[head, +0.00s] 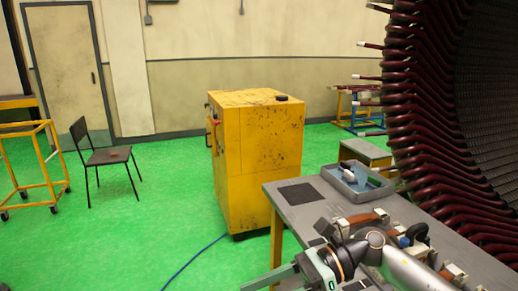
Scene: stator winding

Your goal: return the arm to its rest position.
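One of my arms comes in from the lower right over the grey workbench (305,212); I take it as my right arm. Its dark wrist is bent toward the left. My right gripper (290,274) is at the bottom edge of the head view, at the bench's near left edge. Grey-green finger parts show there, partly cut off by the frame, so its opening and anything between the fingers cannot be made out. My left gripper is not in view. The large stator (425,130) with dark red coil ends fills the right side.
A grey tray (335,178) with small items and a dark mat (300,194) lie on the bench. Several brown-and-white parts (368,219) lie near the arm. A yellow cabinet (258,150) stands behind the bench. A chair (107,157) and yellow cart (30,165) stand left; green floor between is clear.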

